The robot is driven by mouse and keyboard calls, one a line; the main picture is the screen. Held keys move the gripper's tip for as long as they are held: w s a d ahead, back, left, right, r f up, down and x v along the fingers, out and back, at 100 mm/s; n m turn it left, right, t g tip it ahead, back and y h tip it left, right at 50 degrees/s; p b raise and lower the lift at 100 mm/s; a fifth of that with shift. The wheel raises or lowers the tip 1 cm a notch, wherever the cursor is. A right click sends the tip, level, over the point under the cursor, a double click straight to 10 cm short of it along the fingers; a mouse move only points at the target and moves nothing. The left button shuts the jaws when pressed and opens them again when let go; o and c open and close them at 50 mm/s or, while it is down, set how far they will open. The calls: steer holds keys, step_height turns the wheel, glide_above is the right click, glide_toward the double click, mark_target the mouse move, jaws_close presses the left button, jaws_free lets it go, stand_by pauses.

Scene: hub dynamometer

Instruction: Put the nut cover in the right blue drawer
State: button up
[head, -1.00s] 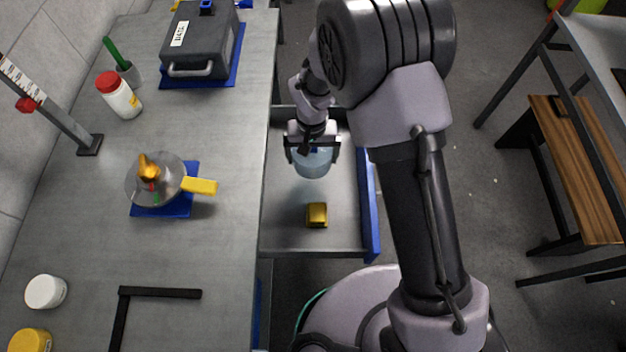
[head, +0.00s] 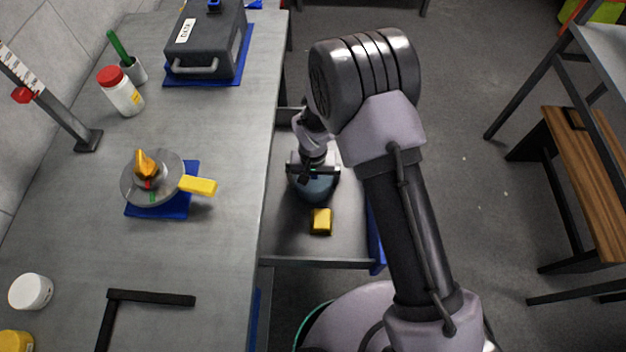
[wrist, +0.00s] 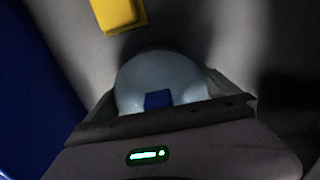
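The nut cover appears to be the pale blue, rounded piece (head: 313,190) under my gripper (head: 314,174). In the wrist view it is a pale dome (wrist: 160,78) with a small blue tab, between the fingers. My gripper looks shut on it, though the finger contact is dark and partly hidden. The blue-fronted drawer (head: 376,240) is pulled out from the bench, and the cover is low inside it. I cannot tell whether the cover touches the drawer floor. A yellow block (head: 321,221) lies in the drawer nearer the front of the picture; it also shows in the wrist view (wrist: 118,12).
The grey bench (head: 215,250) at left holds a round metal part with a yellow handle (head: 155,180), a dark case (head: 207,45), a red-lidded bottle (head: 120,92) and a black angle (head: 150,298). A wooden-topped bench (head: 585,170) stands at right.

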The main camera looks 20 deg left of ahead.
step_height(320, 180, up, 13)
steer(key=p, duration=0.5)
steer(key=shift+f, duration=0.15)
steer(key=d+r+m+t+y, duration=0.1)
steer(key=d+r, duration=0.3)
steer(key=r, duration=0.4)
steer(key=s+d+r+m+t, duration=0.1)
steer(key=d+r, duration=0.4)
steer(key=r, duration=0.2)
steer(key=d+r+m+t+y, duration=0.15)
steer(key=d+r, duration=0.25)
steer(key=r, duration=0.4)
steer(key=s+d+r+m+t, duration=0.1)
steer(key=s+d+r, duration=0.3)
steer(key=s, duration=0.3)
steer(key=s+d+r+m+t, duration=0.1)
steer(key=s+d+r, duration=0.3)
steer(key=s, duration=0.4)
steer(key=shift+d+r+m, duration=0.4)
steer(key=shift+d+m, duration=0.25)
steer(key=shift+m, duration=0.1)
